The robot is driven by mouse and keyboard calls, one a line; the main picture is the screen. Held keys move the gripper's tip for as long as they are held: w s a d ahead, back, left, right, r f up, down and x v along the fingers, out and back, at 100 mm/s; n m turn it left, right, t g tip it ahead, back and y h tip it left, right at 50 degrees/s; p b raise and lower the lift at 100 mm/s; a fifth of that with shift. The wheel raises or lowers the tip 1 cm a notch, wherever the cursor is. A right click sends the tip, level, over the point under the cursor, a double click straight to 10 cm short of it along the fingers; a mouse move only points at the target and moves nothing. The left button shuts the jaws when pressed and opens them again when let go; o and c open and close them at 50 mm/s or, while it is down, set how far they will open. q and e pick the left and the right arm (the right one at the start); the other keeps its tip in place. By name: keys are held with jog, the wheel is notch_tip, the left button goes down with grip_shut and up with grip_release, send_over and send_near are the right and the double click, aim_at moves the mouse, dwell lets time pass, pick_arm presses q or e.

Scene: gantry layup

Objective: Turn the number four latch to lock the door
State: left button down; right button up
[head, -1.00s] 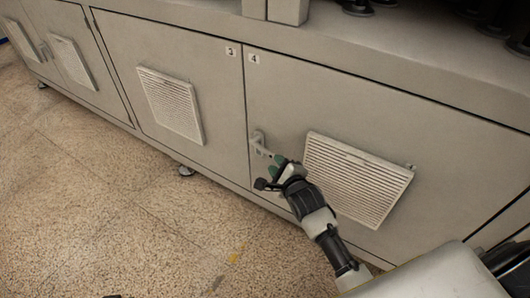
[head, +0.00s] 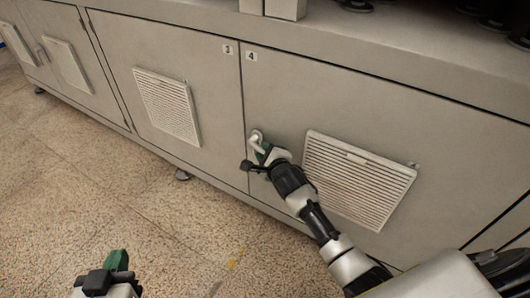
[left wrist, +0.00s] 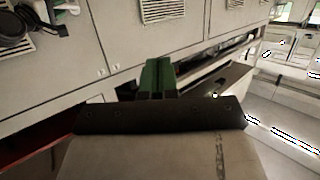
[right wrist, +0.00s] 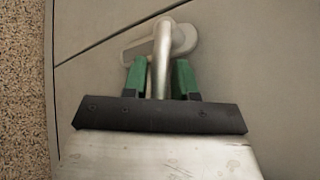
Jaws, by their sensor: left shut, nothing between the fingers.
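The number four latch (head: 257,137) is a pale metal handle near the left edge of the door labelled 4 (head: 290,95). Whether a finger touches the handle is unclear. My left gripper (head: 117,260) is shut and empty, low at the left, well away from the door; its fingers (left wrist: 158,75) are together.
The door labelled 3 (head: 215,100) adjoins on the left, flush with door 4. Vent grilles stick out slightly, one (head: 355,180) just right of my right gripper. The speckled floor (head: 100,190) in front of the cabinet is clear.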

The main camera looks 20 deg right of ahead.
grip_shut()
jog(key=shift+f, duration=0.1)
